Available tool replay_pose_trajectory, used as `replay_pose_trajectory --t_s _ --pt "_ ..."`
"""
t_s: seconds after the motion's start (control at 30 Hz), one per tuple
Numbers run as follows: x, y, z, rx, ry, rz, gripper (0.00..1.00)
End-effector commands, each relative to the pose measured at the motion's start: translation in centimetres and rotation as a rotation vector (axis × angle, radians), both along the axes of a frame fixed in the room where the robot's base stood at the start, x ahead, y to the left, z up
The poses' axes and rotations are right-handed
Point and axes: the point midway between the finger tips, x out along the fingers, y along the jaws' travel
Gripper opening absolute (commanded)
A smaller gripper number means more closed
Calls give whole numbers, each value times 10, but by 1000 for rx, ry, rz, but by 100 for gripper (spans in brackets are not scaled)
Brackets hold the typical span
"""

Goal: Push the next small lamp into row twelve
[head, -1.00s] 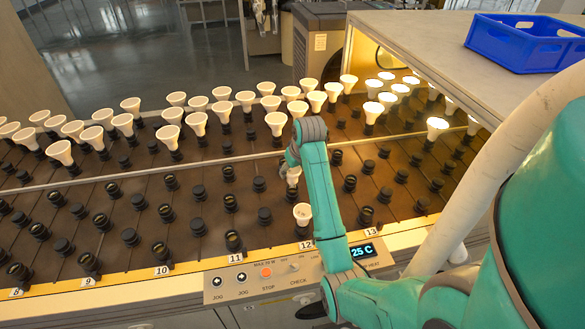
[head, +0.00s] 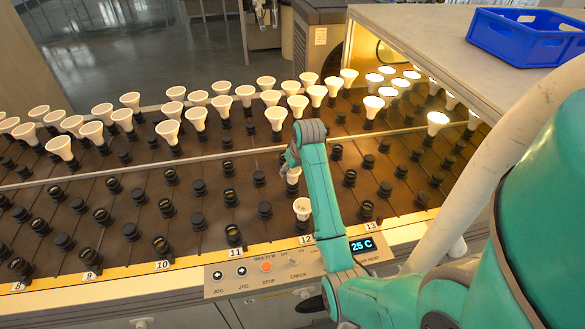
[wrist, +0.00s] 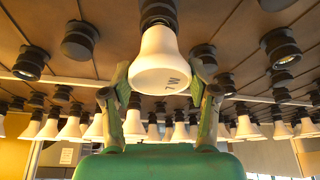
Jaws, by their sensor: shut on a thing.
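My gripper (head: 288,166) points down over row twelve, marked by the "12" label (head: 306,239). The held lamp (head: 293,179) is partly covered by the gripper in the head view. Another white lamp (head: 302,207) stands upright in row twelve, closer to the front edge.
Black empty sockets (head: 230,197) fill the front of the rack on both sides. White lamps (head: 168,130) stand in the back rows, and lit ones (head: 437,119) at the right. A blue crate (head: 525,40) sits on the cabinet top. A control panel (head: 265,272) lies along the front.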

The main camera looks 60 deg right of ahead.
Motion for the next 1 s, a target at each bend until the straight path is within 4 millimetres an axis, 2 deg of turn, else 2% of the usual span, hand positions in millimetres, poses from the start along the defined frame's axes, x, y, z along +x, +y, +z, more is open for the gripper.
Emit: replay_pose_trajectory --t_s 0.13,0.17,0.23,0.27,0.67,1.0 --pt "0 0 -4 1 1 0 24" --pt "0 0 -4 1 1 0 67" --pt "0 0 -4 0 0 0 84" --pt "0 0 -3 0 0 0 89" --pt "-1 1 1 -1 -1 0 89" --pt "-18 11 46 -1 0 0 89"
